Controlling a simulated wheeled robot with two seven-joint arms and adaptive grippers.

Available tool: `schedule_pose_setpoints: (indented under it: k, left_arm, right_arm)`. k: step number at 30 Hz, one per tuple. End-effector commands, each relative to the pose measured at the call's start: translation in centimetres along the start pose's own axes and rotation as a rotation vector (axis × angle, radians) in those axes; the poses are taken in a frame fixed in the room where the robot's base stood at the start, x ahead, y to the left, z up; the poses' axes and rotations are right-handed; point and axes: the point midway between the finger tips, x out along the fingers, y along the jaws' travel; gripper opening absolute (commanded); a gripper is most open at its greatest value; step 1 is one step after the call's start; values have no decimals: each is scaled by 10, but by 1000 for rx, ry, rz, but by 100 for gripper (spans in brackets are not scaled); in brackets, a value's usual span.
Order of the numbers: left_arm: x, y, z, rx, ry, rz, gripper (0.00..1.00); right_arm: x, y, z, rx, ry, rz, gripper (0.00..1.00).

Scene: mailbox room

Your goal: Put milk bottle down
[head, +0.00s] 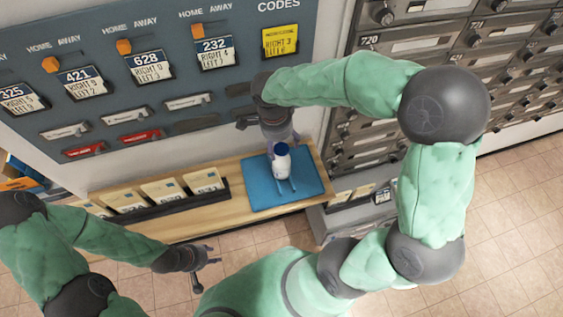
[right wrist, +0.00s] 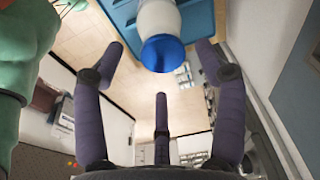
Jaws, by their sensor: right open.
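The milk bottle (head: 281,162), white with a blue cap, stands on a blue mat (head: 258,184) on the wooden shelf. In the right wrist view the bottle (right wrist: 160,32) is at the top centre, cap toward the camera. My right gripper (head: 279,138) is just behind and above the bottle in the head view. Its purple fingers are spread open in the right wrist view (right wrist: 160,72), with visible gaps to the cap. My left gripper (head: 210,264) is open and empty, in front of the shelf and away from the bottle.
A dark rack of envelopes (head: 165,194) stands on the shelf left of the mat. A blue-grey panel (head: 100,100) with labels and orange knobs rises behind. Metal mailboxes (head: 430,45) line the right wall. The tiled floor (head: 510,200) is clear at the right.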

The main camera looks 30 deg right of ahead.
Motion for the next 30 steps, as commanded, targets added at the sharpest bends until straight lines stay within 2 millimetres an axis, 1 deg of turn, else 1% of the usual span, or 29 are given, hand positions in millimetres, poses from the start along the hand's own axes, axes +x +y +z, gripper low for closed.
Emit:
schedule_pose_setpoints:
  k: [1,3,7,11,17,20,21,23,24,25,30]
  left_arm:
    - [0,0,0,0,0,0,40]
    - [0,0,0,0,0,0,40]
    - [1,0,0,0,0,0,40]
    - [1,0,0,0,0,0,40]
    - [1,0,0,0,0,0,40]
    - [1,0,0,0,0,0,40]
    - [1,0,0,0,0,0,40]
    - [1,0,0,0,0,0,40]
    - [1,0,0,0,0,0,40]
    - [1,0,0,0,0,0,40]
    - [1,0,0,0,0,0,40]
  right_arm:
    - [9,0,0,-1,0,4,71]
    - [19,-2,1,-1,0,4,71]
    - [34,-3,1,0,0,2,71]
    - [40,-3,1,0,0,0,71]
    - [41,-3,1,-1,0,-1,71]
    - [41,-3,1,-1,0,-1,46]
    - [41,-3,1,-1,0,0,35]
    - [41,-3,1,-1,0,0,18]
    - [41,-3,1,-1,0,0,7]
    - [41,-3,1,-1,0,0,0]
    - [40,-4,0,-1,0,-1,0]
